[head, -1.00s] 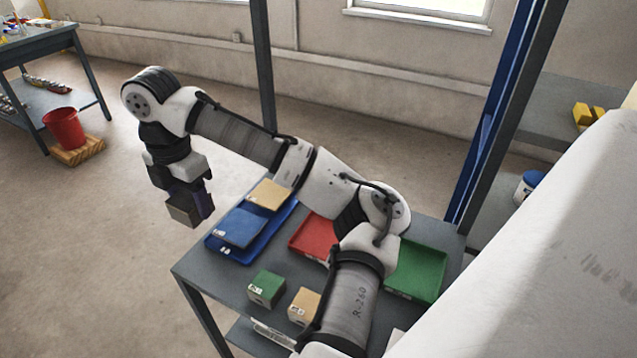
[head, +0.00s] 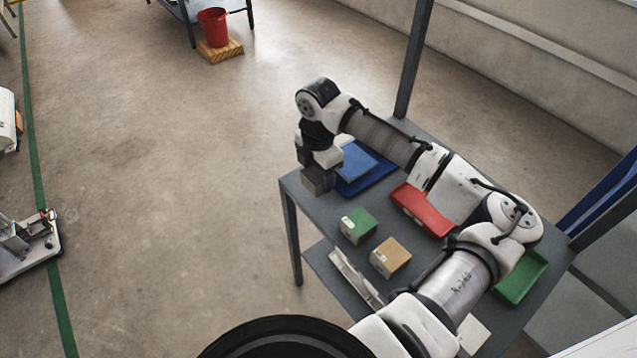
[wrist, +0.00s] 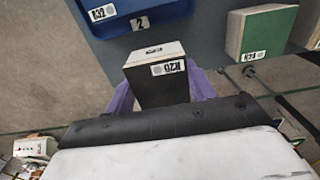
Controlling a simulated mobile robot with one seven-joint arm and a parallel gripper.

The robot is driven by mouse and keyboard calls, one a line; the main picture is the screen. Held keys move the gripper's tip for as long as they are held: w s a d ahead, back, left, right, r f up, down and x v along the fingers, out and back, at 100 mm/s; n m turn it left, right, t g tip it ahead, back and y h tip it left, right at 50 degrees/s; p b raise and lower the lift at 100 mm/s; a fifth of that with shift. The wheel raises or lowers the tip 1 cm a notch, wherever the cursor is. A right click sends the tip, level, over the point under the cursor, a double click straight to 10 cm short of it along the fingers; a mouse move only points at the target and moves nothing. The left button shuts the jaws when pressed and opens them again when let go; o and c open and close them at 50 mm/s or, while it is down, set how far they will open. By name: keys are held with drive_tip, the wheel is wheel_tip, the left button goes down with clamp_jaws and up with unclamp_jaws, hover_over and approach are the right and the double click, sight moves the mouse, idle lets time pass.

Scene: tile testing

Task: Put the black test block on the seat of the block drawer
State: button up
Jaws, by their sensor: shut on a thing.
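The black test block (wrist: 163,88) shows in the wrist view with a dark front face, a paler end and a white "K20" label. In the head view the block (head: 313,184) hangs at the table's left corner, under my wrist. My gripper (wrist: 165,84) is shut on it, with purple fingers on either side of the block. Its underside is hidden. I cannot make out the block drawer or its seat for certain in either view.
The grey table (head: 330,222) bears a blue tray (head: 382,178), a red tray (head: 418,214), a green tray (head: 522,278), a green block (head: 358,226) and a tan block (head: 390,257). A red bucket (head: 213,27) stands far back. The floor left of the table is open.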

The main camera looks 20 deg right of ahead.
sight(318, 172)
drive_tip(key=shift+f, duration=2.2)
drive_tip(key=shift+f, duration=0.2)
drive_tip(key=o, duration=1.4)
drive_tip(key=shift+c, duration=0.2)
drive_tip(key=shift+r, duration=0.1)
wheel_tip(318, 172, up, 12)
drive_tip(key=shift+r+b, duration=0.15)
drive_tip(key=shift+b, duration=0.55)
